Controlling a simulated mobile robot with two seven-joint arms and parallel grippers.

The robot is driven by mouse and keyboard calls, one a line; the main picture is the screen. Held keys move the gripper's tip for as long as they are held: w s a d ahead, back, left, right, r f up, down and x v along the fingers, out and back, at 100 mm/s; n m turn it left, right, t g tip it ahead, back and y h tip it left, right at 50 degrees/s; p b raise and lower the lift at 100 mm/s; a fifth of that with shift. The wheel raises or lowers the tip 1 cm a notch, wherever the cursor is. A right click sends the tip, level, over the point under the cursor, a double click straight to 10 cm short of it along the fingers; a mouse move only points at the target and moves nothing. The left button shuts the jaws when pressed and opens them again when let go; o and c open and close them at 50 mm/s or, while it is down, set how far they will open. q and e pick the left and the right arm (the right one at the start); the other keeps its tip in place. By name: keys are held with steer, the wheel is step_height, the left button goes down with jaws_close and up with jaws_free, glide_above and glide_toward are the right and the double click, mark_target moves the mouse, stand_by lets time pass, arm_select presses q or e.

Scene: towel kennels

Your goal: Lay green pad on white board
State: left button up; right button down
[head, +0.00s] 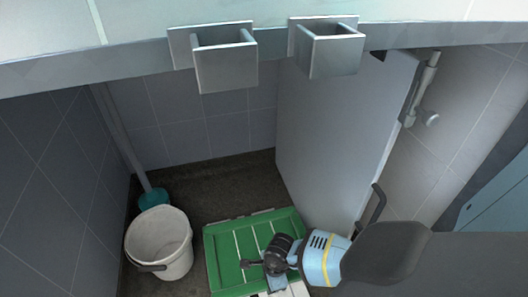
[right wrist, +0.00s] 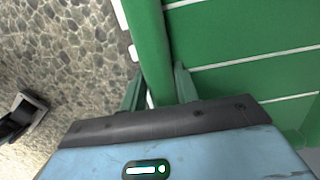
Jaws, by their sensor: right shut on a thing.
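The green pad (head: 225,245) is a slatted panel low over the floor in the head view, with thin pale lines between its slats. It fills the right of the right wrist view (right wrist: 240,45). My right gripper (head: 250,264) is over its near part; in the wrist view its fingers (right wrist: 160,88) are shut on the pad's raised edge. White patches (head: 297,289) show at the pad's near edge, and small white pieces show beside its rim in the wrist view; I cannot tell whether these are the white board, which is otherwise hidden. My left gripper is not in the head view.
A white bucket (head: 160,240) stands left of the pad, with a teal-headed pole (head: 153,198) behind it. A grey door panel (head: 335,130) stands to the right. Two metal holders (head: 224,62) hang on the near top rail. Dark floor is bare behind the pad.

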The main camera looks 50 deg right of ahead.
steer(key=shift+f, duration=0.15)
steer(key=shift+f, duration=0.2)
steer(key=shift+f+b, duration=0.65)
steer(key=shift+b, duration=0.05)
step_height(320, 180, down, 2)
steer(key=shift+f+b, duration=0.25)
steer(key=shift+b, duration=0.9)
steer(key=shift+f+b, duration=1.2)
